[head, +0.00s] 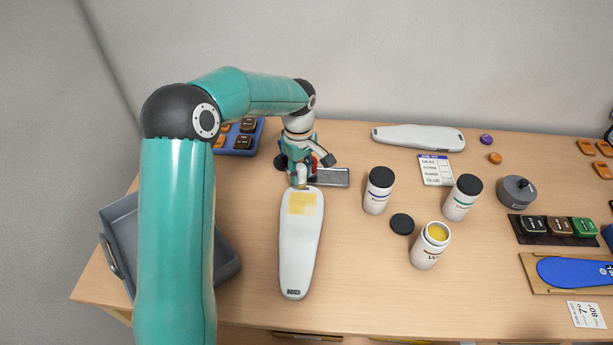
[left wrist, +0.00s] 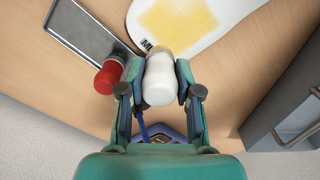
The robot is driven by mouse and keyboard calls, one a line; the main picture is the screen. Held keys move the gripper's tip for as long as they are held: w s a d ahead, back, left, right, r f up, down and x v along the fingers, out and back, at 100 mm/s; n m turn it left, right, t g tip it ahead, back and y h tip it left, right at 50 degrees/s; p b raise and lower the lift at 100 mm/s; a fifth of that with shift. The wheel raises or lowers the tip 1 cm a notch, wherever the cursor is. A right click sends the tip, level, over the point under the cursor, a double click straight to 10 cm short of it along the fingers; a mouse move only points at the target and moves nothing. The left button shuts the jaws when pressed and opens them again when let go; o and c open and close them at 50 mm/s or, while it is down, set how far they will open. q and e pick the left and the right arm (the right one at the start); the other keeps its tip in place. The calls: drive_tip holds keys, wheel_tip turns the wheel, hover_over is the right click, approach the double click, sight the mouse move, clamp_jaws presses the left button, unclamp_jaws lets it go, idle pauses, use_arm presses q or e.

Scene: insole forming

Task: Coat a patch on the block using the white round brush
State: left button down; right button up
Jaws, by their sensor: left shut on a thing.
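The block (head: 299,250) is a long white insole-shaped form lying on the table, with a yellow coated patch (head: 302,203) near its far end. The block (left wrist: 215,42) and the yellow patch (left wrist: 178,22) also show in the left wrist view. My left gripper (head: 299,172) is at the block's far end. In the left wrist view my left gripper (left wrist: 160,80) is shut on the white round brush (left wrist: 159,82). The brush's tip points toward the block's end beside the patch; I cannot tell whether it touches. My right gripper is not in view.
An open jar with yellow contents (head: 430,246) stands right of the block, its black lid (head: 401,224) beside it. Two closed jars (head: 378,190) (head: 462,197) stand behind. A grey metal tray (head: 333,178) and red-topped item (left wrist: 107,77) lie near the gripper. A grey bin (head: 226,262) is at left.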

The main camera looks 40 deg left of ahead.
use_arm(q)
drive_tip(key=shift+a+r, duration=0.1)
drive_tip(key=shift+r, duration=0.55)
drive_tip(key=shift+w+r+p, duration=0.15)
drive_tip(key=shift+r+p, duration=0.5)
drive_tip(key=shift+p, duration=0.05)
drive_tip(key=shift+r+p, duration=0.7)
drive_tip(key=shift+r, duration=0.5)
